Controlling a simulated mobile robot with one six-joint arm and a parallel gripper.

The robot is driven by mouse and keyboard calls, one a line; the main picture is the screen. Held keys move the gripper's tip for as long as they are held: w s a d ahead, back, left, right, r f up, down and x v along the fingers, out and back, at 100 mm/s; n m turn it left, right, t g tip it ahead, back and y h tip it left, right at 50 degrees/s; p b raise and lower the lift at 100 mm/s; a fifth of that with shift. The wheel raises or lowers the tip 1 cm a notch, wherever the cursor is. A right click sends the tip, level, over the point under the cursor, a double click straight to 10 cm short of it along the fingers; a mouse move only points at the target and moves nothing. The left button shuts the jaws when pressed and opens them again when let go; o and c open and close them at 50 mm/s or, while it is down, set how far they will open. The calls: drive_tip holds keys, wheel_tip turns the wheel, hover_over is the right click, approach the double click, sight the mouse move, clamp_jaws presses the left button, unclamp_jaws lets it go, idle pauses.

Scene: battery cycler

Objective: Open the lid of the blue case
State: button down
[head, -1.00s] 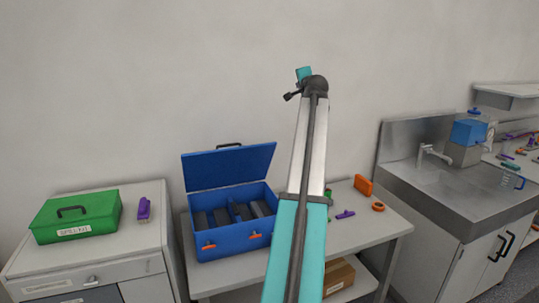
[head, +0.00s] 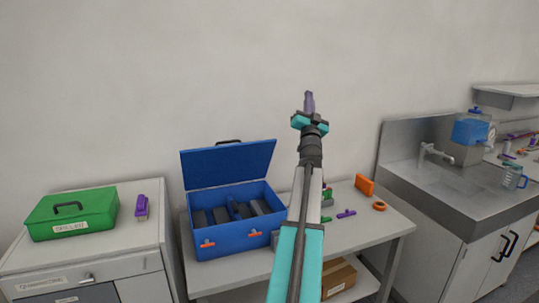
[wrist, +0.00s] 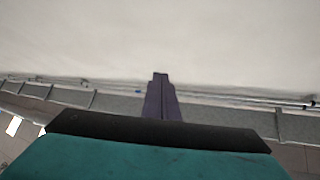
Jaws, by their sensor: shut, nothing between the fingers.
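The blue case (head: 233,241) stands on the grey table in the head view. Its lid (head: 229,165) is up, tilted back toward the wall, with a dark handle on its top edge. Two orange latches (head: 254,233) hang on its front. Several dark grey slabs and a blue piece lie inside. My gripper (head: 309,95) is raised in front of the wall, above and to the right of the case, apart from it. Its purple fingers are together and empty; they also show in the wrist view (wrist: 160,98).
A green case (head: 70,215) and a purple item (head: 141,207) sit on the left cabinet (head: 140,266). Orange and purple small items (head: 346,213) lie on the table right of the blue case. A sink (head: 447,178) stands at the right.

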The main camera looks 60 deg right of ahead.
drive_tip(key=w+a+f+n+t+y+b, duration=0.25)
drive_tip(key=a+f+n+t, duration=0.2)
drive_tip(key=f, duration=0.35)
drive_tip(key=w+a+f+n+t+y+b, duration=0.1)
drive_tip(key=w+a+f+n+t+y, duration=0.25)
drive_tip(key=a+f+n, duration=0.35)
wheel_tip(320, 180, down, 15)
drive_tip(key=d+m+b, duration=0.1)
drive_tip(key=b, duration=0.2)
drive_tip(key=shift+w+d+y, duration=0.15)
drive_tip(key=shift+d+y, duration=0.1)
drive_tip(key=shift+y, duration=0.15)
drive_tip(key=shift+r, duration=0.15)
drive_tip(key=p, duration=0.5)
approach(267, 143)
drive_tip(key=shift+x, duration=3.2)
drive_tip(key=shift+w, duration=0.1)
